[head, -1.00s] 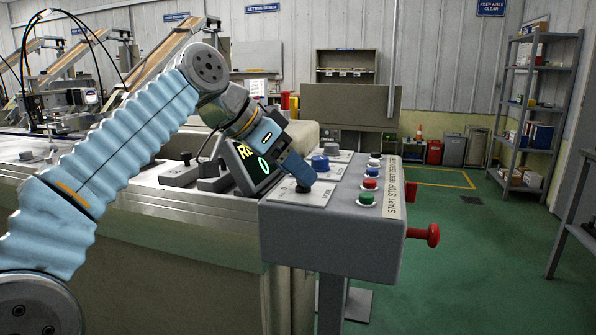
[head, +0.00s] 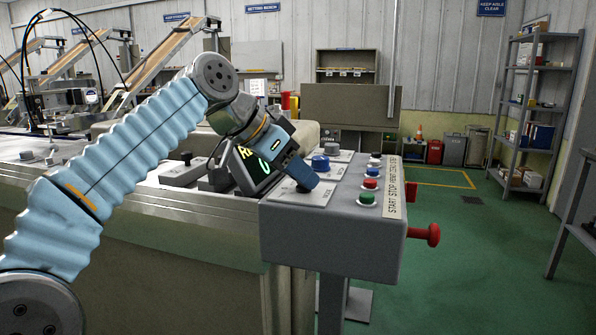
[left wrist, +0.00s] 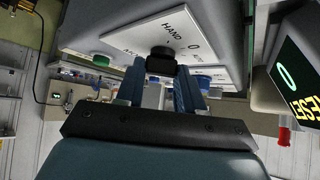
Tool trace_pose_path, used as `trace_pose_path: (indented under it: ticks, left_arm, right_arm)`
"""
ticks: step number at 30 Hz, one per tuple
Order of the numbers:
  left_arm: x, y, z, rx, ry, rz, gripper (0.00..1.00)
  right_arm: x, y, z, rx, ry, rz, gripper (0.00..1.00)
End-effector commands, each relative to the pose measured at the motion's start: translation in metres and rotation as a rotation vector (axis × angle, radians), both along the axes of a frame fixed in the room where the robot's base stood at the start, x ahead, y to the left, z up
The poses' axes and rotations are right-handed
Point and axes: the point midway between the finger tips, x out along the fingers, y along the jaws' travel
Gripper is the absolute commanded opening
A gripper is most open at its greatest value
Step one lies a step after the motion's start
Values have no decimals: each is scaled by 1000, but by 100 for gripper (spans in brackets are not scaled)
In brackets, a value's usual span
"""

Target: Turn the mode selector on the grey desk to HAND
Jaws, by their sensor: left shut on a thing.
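The grey desk (head: 330,235) stands in the middle of the head view with its sloped top facing up. A light plate lies at its near left corner, and in the left wrist view this plate (left wrist: 203,27) reads HAND and 0, with another label partly hidden. The black mode selector knob (left wrist: 161,60) sits on that plate, between my blue fingers. My left gripper (head: 304,181) is shut on the knob, coming down from the upper left. In the head view the fingers mostly hide the knob, and I cannot read its exact position. My right gripper is not in view.
Blue (head: 320,163), red (head: 370,183) and green (head: 367,198) buttons sit just right of the gripper. A red mushroom button (head: 426,235) sticks out of the desk's right side. A dark display (head: 252,168) stands close left of my wrist. Green floor lies free at right.

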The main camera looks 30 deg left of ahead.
Motion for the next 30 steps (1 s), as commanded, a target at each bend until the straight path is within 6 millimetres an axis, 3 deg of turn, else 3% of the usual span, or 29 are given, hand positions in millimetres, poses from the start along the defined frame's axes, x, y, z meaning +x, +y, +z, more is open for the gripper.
trace_pose_path:
  ticks: [11,30]
  left_arm:
    - [-1,-2,0,1,-3,168,7]
    - [-1,-9,1,4,-4,763,7]
  right_arm:
    - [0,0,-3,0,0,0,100]
    - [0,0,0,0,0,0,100]
